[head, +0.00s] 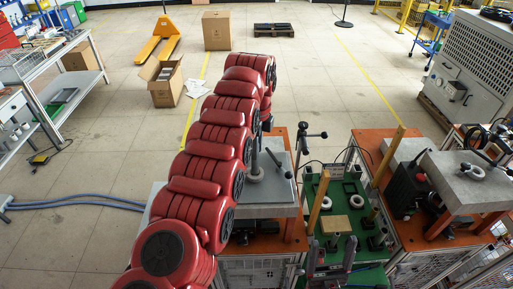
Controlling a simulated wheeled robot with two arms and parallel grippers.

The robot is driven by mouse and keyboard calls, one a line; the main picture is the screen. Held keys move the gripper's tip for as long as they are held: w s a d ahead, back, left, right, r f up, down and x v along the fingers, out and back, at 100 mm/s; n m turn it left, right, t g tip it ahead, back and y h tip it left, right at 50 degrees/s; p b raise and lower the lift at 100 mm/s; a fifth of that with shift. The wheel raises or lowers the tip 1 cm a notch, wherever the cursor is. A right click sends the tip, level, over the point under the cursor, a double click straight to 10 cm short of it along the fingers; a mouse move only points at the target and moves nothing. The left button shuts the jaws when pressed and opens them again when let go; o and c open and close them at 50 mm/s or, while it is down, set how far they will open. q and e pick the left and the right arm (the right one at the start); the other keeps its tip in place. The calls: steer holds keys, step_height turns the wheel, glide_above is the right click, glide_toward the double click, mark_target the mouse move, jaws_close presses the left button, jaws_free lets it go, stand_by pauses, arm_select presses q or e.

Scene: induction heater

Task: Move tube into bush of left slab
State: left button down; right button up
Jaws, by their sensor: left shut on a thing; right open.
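My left arm reaches from the bottom left up over the left slab (281,190). My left gripper (267,124) is mostly hidden behind the arm's red links. It is shut on a tube, and the fingers' hold is not clearly visible. A thin grey upright tube (255,152) shows below it, over the grey bush (255,175) of the left slab. I cannot tell how far its lower end is inside the bush. My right gripper (331,256), with two dark fingers apart, is open and empty at the bottom, over the green table.
The green table (372,272) holds white rings (356,200), a wooden block (336,224) and upright wooden posts. A black-knobbed clamp (302,147) stands beside the left slab.

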arm_select(q)
steer(key=shift+f, duration=0.1)
steer(key=shift+f+b, duration=1.55)
steer(key=shift+b, duration=0.35)
steer(key=c, duration=0.6)
jaws_free()
steer(key=shift+o, duration=0.2)
